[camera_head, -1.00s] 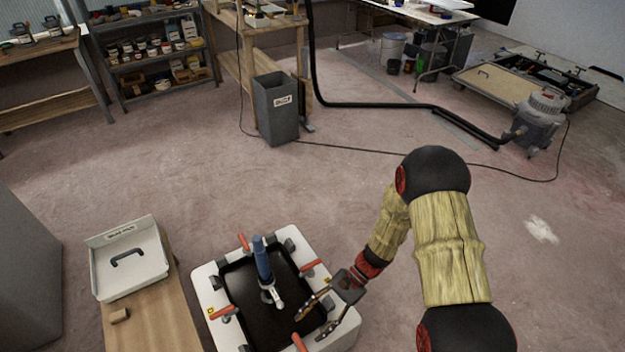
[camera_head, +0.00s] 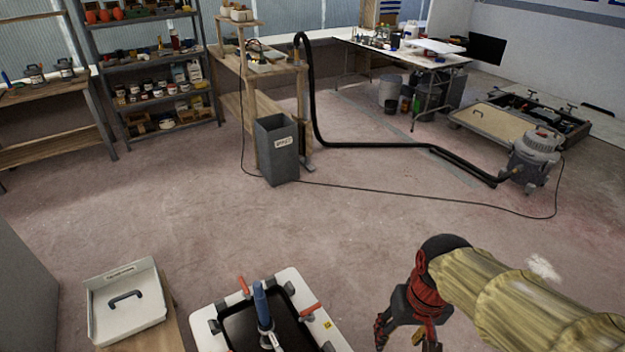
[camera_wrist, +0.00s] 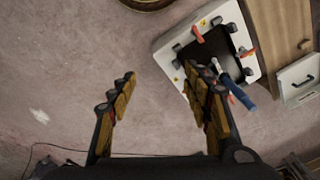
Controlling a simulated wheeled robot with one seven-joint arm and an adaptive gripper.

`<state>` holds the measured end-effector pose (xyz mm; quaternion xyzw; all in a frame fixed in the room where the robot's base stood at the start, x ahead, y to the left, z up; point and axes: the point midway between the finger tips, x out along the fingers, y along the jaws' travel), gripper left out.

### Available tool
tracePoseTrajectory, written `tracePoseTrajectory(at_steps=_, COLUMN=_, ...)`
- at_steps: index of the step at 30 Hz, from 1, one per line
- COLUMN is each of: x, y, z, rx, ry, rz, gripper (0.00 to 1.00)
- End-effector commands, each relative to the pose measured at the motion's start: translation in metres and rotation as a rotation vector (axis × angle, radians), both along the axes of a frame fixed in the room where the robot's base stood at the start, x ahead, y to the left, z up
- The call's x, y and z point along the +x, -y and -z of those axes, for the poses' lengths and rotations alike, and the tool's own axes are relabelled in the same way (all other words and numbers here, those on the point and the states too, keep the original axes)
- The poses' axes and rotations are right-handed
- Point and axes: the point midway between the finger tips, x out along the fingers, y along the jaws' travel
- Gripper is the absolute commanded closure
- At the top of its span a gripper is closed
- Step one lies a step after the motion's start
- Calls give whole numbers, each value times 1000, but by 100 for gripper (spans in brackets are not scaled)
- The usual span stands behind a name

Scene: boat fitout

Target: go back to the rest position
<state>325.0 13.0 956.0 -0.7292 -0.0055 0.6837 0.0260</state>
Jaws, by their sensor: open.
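My gripper (camera_wrist: 165,110) is open and empty in the wrist view, with bare floor between its two fingers. It also shows in the head view (camera_head: 408,335) at the lower right, folded in close under my arm and partly cut off by the bottom edge. It is apart from the white bench unit (camera_head: 207,343) with a black recessed panel (camera_head: 243,326) and orange-handled clamps (camera_head: 310,309).
A white tray (camera_head: 95,315) with a dark handle sits on a wooden bench at the lower left. A grey bin (camera_head: 277,150), a black hose (camera_head: 385,146) and a vacuum (camera_head: 533,158) stand farther back. The middle floor is clear.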

Motion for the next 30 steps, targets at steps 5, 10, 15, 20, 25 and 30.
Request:
tracePoseTrajectory(at_steps=5, x=-15, y=12, z=-55, rx=-47, ry=173, rz=-25, gripper=51)
tracePoseTrajectory(at_steps=10, x=-24, y=13, z=-101, rx=-51, ry=321, rz=-22, gripper=51)
tracePoseTrajectory(at_steps=15, x=-28, y=13, z=-132, rx=-52, ry=412, rz=-19, gripper=51)
tracePoseTrajectory(at_steps=20, x=-30, y=13, z=-139, rx=-51, ry=429, rz=-17, gripper=51)
tracePoseTrajectory(at_steps=25, x=-30, y=13, z=-138, rx=-51, ry=428, rz=-17, gripper=53)
tracePoseTrajectory(at_steps=30, x=-29, y=13, z=-138, rx=-51, ry=427, rz=-17, gripper=62)
